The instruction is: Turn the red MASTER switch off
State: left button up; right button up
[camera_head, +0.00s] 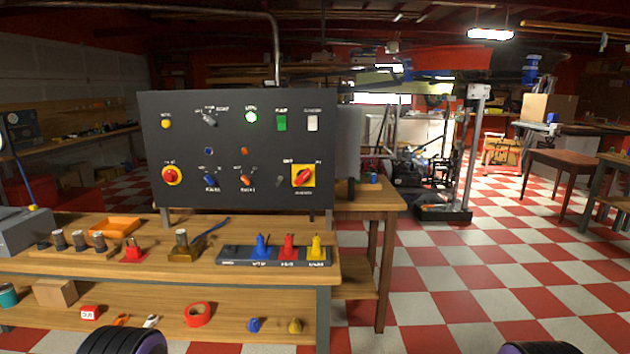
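A dark upright control panel (235,150) stands at the back of the wooden workbench. At its lower right is a red rotary switch (303,176) on a square yellow plate. Its handle looks tilted, and the small labels around it are too blurred to read surely, so I take it for the MASTER switch. A round red knob on a yellow disc (172,175) sits at the panel's lower left. Neither of my grippers shows in the head view. Nothing touches the panel.
The bench front holds a dark strip (235,256) with blue, red and yellow plugs, an orange tray (115,226) and several small parts. A lower shelf holds a red tape roll (198,314). Checkered floor (470,290) is open to the right.

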aim_at(303, 175)
jog(key=z, duration=0.7)
jog(key=i, duration=1.05)
jog(key=u, duration=0.2)
